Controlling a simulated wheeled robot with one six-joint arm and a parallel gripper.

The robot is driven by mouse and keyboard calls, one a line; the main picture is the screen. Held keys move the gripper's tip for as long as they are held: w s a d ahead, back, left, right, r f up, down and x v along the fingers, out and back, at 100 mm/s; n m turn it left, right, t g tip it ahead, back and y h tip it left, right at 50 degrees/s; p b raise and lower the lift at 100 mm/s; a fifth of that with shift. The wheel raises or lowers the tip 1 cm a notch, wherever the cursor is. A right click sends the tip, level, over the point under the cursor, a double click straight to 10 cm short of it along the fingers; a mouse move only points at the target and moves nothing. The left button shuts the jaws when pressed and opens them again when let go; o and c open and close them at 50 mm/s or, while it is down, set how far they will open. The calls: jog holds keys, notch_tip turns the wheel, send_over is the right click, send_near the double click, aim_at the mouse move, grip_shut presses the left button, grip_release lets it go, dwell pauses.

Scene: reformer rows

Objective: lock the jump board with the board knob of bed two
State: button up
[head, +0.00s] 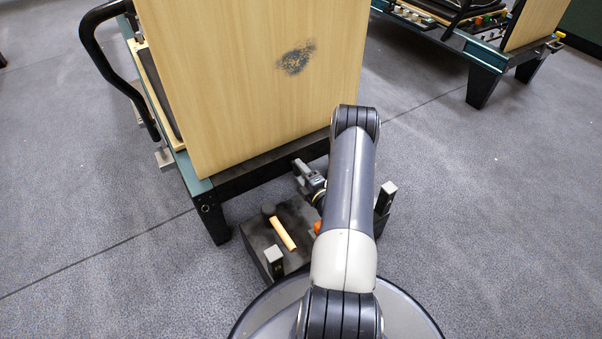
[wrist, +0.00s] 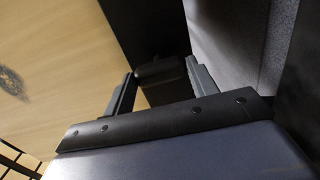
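The jump board (head: 250,75) is a pale wooden panel with a dark scuffed patch, standing upright at the end of the near bed (head: 232,182). It also fills the left of the wrist view (wrist: 60,60). In the wrist view, a dark rounded block that looks like the board knob (wrist: 160,72) lies between the tips of my gripper (wrist: 160,84). The fingers stand wide apart, and I cannot tell whether they touch it. In the head view my gripper (head: 308,178) is low at the bed's end rail, partly hidden by my arm, and the knob cannot be made out.
My dark base deck carries a wooden stick (head: 283,234) and short posts. A black curved handle (head: 105,62) sticks out at the near bed's left. Another bed (head: 475,52) stands at the upper right. Grey floor is open on both sides.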

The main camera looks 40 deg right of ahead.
jog(key=o, duration=0.4)
jog(key=shift+o, duration=0.2)
jog(key=shift+s, duration=0.1)
jog(key=s+p, duration=0.3)
jog(key=s, duration=0.7)
jog(key=shift+s+a, duration=0.3)
jog(key=shift+s, duration=0.05)
jog(key=w+b, duration=0.1)
jog(key=w, duration=0.2)
jog(key=w+b, duration=0.1)
jog(key=w, duration=0.3)
jog(key=w+b, duration=0.1)
jog(key=w, duration=0.3)
jog(key=shift+d, duration=0.3)
